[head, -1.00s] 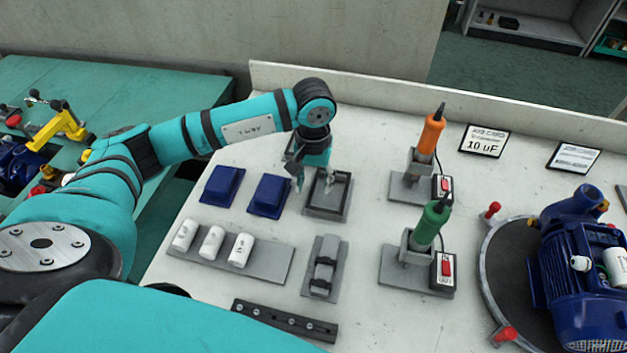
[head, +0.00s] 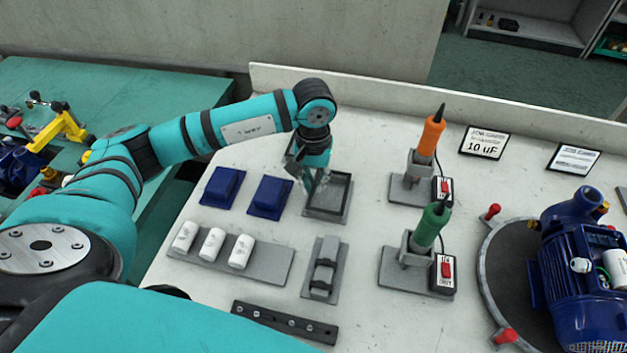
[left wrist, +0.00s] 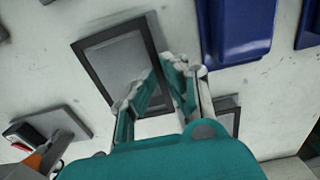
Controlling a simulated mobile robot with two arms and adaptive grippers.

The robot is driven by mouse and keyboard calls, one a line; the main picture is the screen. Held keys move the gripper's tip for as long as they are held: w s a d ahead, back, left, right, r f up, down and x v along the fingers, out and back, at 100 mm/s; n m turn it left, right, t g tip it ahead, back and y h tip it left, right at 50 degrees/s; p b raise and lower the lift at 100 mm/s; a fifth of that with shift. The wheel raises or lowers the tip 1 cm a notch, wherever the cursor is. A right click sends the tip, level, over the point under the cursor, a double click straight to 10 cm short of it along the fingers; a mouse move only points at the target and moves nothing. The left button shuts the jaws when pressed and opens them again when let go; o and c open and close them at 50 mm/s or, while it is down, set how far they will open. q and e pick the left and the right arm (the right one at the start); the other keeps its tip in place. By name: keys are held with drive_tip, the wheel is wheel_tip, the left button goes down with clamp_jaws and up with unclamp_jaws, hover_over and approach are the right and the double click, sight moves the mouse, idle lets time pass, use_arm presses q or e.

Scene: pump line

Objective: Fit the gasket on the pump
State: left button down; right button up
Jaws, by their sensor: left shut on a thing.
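The gasket, a dark square frame (left wrist: 151,37), lies around a raised grey block on its holder (head: 325,216). My left gripper (head: 317,186) points down at the holder, its fingers closed together. In the left wrist view the fingertips (left wrist: 164,62) meet on one side of the dark frame, shut on it. Part of that side is hidden by the fingers. The blue pump (head: 583,285) stands at the right on a round dark turntable (head: 508,262). My right gripper is not in view.
Two blue covers (head: 222,186) lie left of the holder. White capacitors (head: 212,243) lie on a grey rack in front. An orange tool (head: 431,135) and a green tool (head: 430,226) stand between holder and pump. Red knobs (head: 491,211) edge the turntable.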

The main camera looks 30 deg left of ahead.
use_arm(q)
drive_tip(key=shift+r+p, duration=1)
drive_tip(key=shift+r, duration=1.35)
